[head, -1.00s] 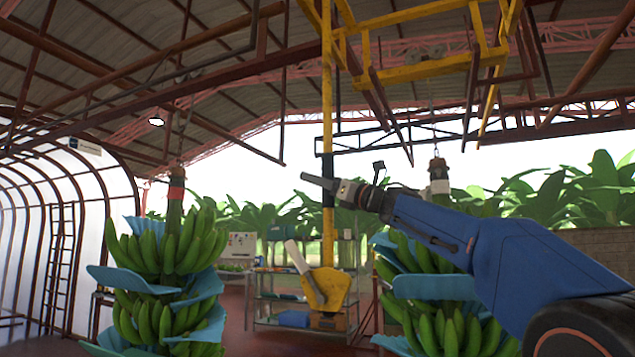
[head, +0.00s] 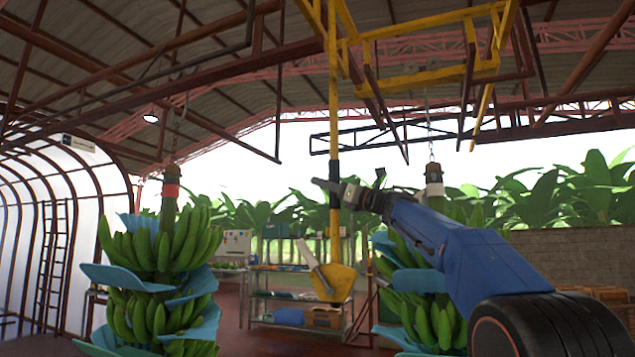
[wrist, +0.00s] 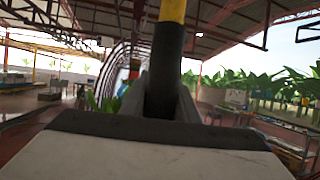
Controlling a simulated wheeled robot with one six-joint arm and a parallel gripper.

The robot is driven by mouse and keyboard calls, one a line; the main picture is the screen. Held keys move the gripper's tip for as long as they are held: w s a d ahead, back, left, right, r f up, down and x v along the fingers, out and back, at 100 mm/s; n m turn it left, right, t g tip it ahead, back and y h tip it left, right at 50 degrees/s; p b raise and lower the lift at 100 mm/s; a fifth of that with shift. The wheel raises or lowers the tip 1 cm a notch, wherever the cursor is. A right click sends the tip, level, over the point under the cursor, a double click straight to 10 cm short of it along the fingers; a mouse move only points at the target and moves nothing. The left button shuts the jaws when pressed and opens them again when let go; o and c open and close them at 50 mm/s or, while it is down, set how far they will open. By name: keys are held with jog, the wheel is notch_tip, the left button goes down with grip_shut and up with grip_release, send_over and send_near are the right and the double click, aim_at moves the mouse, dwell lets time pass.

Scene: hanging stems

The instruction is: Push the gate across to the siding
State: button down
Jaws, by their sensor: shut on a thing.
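A yellow pole (head: 333,105) hangs down from the yellow overhead frame (head: 430,77), which I take to be the gate. The pole has a black sleeve (head: 333,168) partway down and a yellow plate with a pale lever (head: 332,283) at its lower end. My gripper (head: 331,187) is shut on the pole at the black sleeve. In the wrist view the sleeve (wrist: 165,70) stands upright between the dark fingers, with the yellow part (wrist: 172,10) above it. Which overhead rail is the siding I cannot tell.
A banana bunch with blue sheets (head: 165,255) hangs at left; another (head: 420,310) hangs at right, partly behind my arm. Brown rails (head: 140,90) run overhead, one ending free left of the pole. Shelves (head: 290,300) stand behind on the red floor.

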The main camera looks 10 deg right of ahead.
jog(key=w+d, duration=0.2)
jog(key=w, duration=0.1)
jog(key=w+d, duration=0.1)
jog(key=shift+w+d+f, duration=0.2)
jog(key=shift+w+f, duration=0.05)
jog(key=c, duration=1.4)
grip_release()
jog(key=shift+s, duration=0.1)
jog(key=shift+r, duration=0.1)
jog(key=v, duration=1.7)
jog(key=shift+s+d, duration=0.15)
